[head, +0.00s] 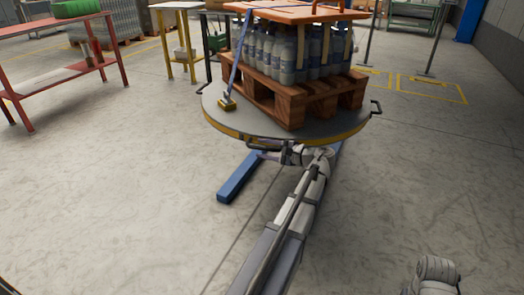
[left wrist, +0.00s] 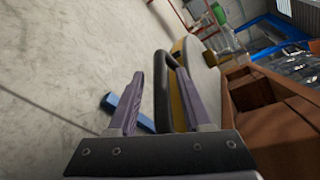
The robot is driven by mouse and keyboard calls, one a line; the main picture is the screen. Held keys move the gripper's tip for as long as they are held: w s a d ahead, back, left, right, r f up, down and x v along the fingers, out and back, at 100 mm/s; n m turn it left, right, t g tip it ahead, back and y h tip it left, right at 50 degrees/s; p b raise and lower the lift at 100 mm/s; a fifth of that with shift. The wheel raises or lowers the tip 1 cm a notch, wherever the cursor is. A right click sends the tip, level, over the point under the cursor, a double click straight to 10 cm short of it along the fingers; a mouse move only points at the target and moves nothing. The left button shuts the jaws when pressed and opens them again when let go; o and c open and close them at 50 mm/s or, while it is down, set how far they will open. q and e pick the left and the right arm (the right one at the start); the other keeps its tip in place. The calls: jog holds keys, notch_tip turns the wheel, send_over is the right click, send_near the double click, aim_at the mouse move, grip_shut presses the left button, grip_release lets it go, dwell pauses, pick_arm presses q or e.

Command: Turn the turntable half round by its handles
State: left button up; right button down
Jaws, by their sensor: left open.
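The turntable (head: 222,108) is a round grey disc with a yellow rim, bearing a loaded wooden pallet. A black handle (head: 262,146) sticks out at its near side, and another handle (head: 376,108) at its right edge. My left gripper (head: 283,153) is at the near handle. In the left wrist view my left gripper (left wrist: 157,78) is open, with the black handle (left wrist: 162,100) showing between its two fingers. Whether a finger touches the bar I cannot tell. The far side of the turntable is hidden by the load. My right gripper is not in view.
The pallet (head: 290,110) carries several bottles (head: 287,70) under an orange-brown board (head: 290,12), with a blue strap (head: 236,60) at its left. A blue bar (head: 238,180) lies low beside the turntable. A red table (head: 60,75) stands at left.

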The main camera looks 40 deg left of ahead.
pick_arm(q)
jog(key=shift+a+f, duration=0.1)
jog(key=shift+a, duration=0.4)
jog(key=shift+s, duration=0.1)
grip_shut()
dwell(1.1)
